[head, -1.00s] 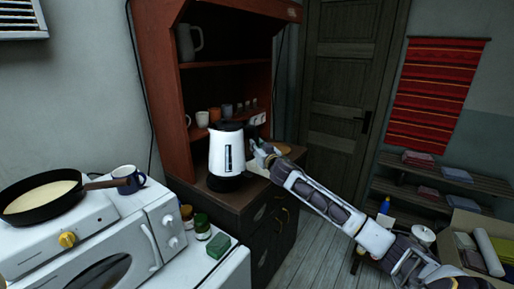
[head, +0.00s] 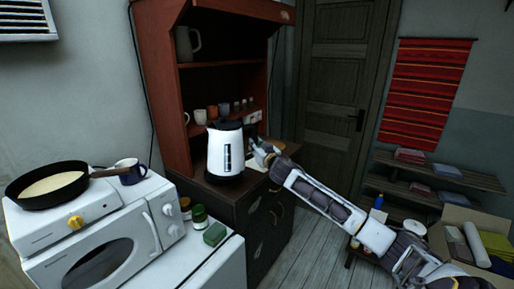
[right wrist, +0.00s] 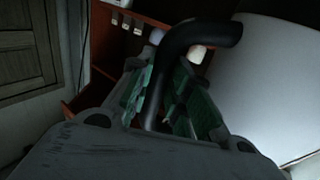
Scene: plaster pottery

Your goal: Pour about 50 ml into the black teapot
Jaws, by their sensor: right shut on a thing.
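A white electric kettle (head: 226,152) with a black lid and a dark level window stands upright at the wooden cupboard's counter. I cannot tell whether its base touches the counter. My right gripper (head: 262,152) is at the kettle's right side. In the right wrist view, its green-padded fingers (right wrist: 163,95) are shut on the kettle's black handle (right wrist: 196,36), with the white kettle body (right wrist: 270,90) to the right. I cannot make out a black teapot in either view. My left gripper is not in view.

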